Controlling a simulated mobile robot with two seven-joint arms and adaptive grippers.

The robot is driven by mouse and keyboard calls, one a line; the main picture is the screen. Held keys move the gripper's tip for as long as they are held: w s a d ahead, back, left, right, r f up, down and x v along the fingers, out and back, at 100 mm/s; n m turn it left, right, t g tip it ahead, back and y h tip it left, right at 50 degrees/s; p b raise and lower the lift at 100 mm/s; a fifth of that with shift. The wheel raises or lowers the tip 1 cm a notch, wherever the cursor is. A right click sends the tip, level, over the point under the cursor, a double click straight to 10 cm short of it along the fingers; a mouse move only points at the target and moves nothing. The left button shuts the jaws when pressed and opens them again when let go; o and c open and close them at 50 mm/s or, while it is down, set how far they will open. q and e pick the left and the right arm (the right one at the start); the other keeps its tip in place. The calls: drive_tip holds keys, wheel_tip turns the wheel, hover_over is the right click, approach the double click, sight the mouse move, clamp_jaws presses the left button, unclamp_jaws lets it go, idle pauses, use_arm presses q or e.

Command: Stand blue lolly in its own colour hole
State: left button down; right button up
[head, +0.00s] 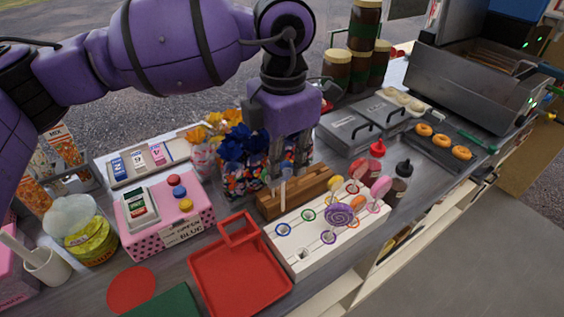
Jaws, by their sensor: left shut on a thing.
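My left gripper (288,163) points down over the back left of the white lolly stand (318,258). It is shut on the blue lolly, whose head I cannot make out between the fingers. A pale stick (283,194) hangs below the fingers, in front of the wooden rack. The blue-ringed hole (283,229) is at the stand's left end, below the stick in the picture, and looks empty. The stick's tip appears apart from it. A green-ringed hole (308,215) is to its right. A purple swirl lolly (340,215) stands in the stand. My right gripper is not in view.
A wooden rack (268,208) lies right behind the stand. Pink (380,187) and yellow (335,183) lollies stand at its right part. A red tray (240,290) is at front left, a pink box (165,225) beyond it.

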use_arm(q)
drive_tip(key=shift+f+n, duration=0.15)
drive_tip(key=shift+n, duration=0.15)
drive_tip(key=shift+w+f, duration=0.1)
drive_tip(key=shift+f, duration=0.25)
wheel_tip(320, 180, down, 5)
drive_tip(key=b, duration=0.3)
drive_tip(key=shift+r, duration=0.1)
drive_tip(key=shift+f, duration=0.3)
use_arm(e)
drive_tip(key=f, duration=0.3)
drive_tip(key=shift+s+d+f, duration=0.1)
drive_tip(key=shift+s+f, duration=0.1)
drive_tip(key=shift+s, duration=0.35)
use_arm(q)
drive_tip(key=shift+f, duration=0.4)
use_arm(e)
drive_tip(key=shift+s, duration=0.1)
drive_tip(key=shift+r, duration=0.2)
